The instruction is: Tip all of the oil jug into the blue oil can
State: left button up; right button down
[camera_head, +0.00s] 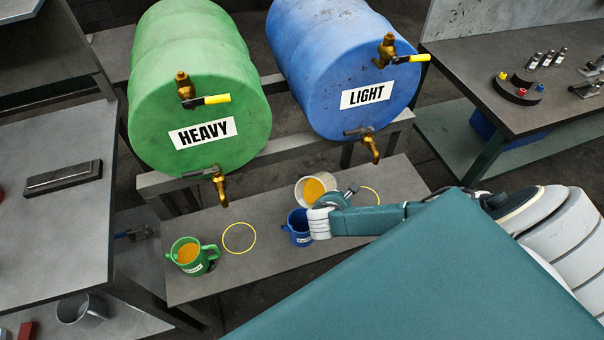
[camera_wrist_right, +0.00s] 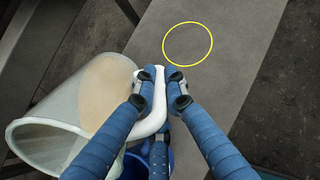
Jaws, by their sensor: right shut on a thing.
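The oil jug (camera_head: 300,190) is pale, with amber oil (camera_head: 314,189) showing inside its mouth. My right gripper (camera_head: 343,198) comes in from the right. In the right wrist view my right gripper (camera_wrist_right: 165,88) is shut on the handle of the jug (camera_wrist_right: 45,125), which looks tilted there. The blue oil can (camera_head: 298,228) is on the bench just below and in front of the jug, partly hidden by my arm. A little of the can shows under the gripper in the right wrist view (camera_wrist_right: 134,167). No oil stream shows. My left gripper is not in view.
A green can (camera_head: 188,268) with amber oil stands on the bench to the left. Empty yellow rings mark the bench at left (camera_head: 239,238) and right (camera_head: 370,190). A green HEAVY drum (camera_head: 195,110) and a blue LIGHT drum (camera_head: 345,65) with brass taps overhang behind.

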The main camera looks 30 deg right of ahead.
jog(key=shift+a+r, duration=0.1)
jog(key=shift+r, duration=0.15)
jog(key=shift+w+h+b, duration=0.1)
jog(key=shift+h+b, duration=0.3)
jog(key=shift+b, duration=0.05)
jog(key=shift+r+t+b, duration=0.3)
jog(key=shift+r+b, duration=0.05)
jog(key=shift+b, duration=0.05)
jog(key=shift+f+m+t+h+b, duration=0.1)
jog(key=shift+m+t+h+b, duration=0.3)
jog(key=shift+h+b, duration=1.05)
jog(key=shift+r+y+b, duration=0.2)
jog(key=shift+y+b, duration=0.1)
jog(key=shift+y, duration=0.05)
jog(key=shift+r+t+h, duration=0.45)
jog(key=shift+t+h, duration=0.05)
jog(key=shift+h, duration=0.1)
jog(key=shift+s+a+r+m+t+h, duration=0.4)
jog(key=shift+s+a+r+m+h, duration=0.2)
jog(key=shift+a+h, duration=0.2)
dwell(2.1)
jog(key=shift+s+a+r+t+h+b, duration=0.1)
jog(key=shift+r+t+h+b, duration=0.3)
jog(key=shift+h+b, duration=0.1)
dwell(1.1)
